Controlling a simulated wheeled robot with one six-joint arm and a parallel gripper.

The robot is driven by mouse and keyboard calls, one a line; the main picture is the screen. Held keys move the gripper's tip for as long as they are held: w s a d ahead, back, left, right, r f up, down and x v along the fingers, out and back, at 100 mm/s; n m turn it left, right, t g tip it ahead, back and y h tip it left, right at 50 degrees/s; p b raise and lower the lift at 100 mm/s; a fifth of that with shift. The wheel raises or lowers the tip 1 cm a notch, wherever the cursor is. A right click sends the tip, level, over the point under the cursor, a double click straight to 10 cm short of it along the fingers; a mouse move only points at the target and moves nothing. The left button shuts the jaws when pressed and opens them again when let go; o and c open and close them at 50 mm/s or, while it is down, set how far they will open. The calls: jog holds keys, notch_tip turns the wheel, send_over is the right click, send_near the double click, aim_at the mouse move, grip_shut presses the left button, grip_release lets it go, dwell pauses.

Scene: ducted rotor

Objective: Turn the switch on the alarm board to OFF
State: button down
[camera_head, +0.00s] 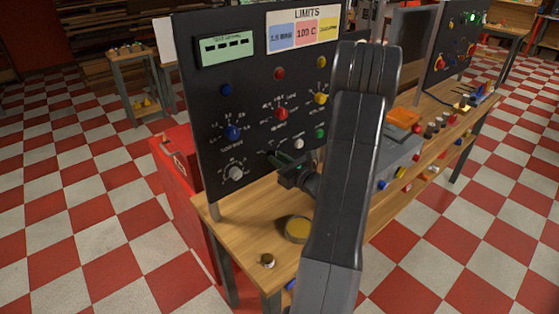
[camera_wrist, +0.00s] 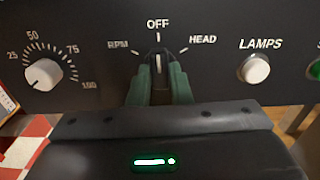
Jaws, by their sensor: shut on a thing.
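The switch (camera_wrist: 159,60) is a small dark knob on the black board (camera_wrist: 215,75), with the labels RPM, OFF and HEAD around it. Its pale pointer mark stands about upright, toward OFF, in the wrist view. My gripper (camera_wrist: 160,74) has its two green fingers on either side of the knob and is shut on it. In the head view the black board (camera_head: 245,115) stands on the wooden bench, and my gripper (camera_head: 276,163) reaches its lower part. There the fingers and arm hide the switch.
A white LAMPS button (camera_wrist: 256,70) is right of the switch, and a white dial (camera_wrist: 44,74) is left. A yellow-topped round tin (camera_head: 298,229) and a small jar (camera_head: 267,261) stand on the bench (camera_head: 245,225). A red cabinet (camera_head: 178,175) is beside the bench.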

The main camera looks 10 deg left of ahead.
dwell(0.4)
jog(key=c, duration=1.3)
grip_release()
jog(key=b+v, duration=0.2)
jog(key=v, duration=1.1)
jog(key=shift+s+d+b, duration=0.25)
jog(key=shift+d+b, duration=0.05)
jog(key=shift+w+a, duration=0.1)
jog(key=p+x, duration=0.2)
jog(key=x, duration=1.1)
jog(key=shift+w+a+p, duration=0.15)
jog(key=shift+a+p, duration=0.05)
jog(key=shift+p, duration=0.1)
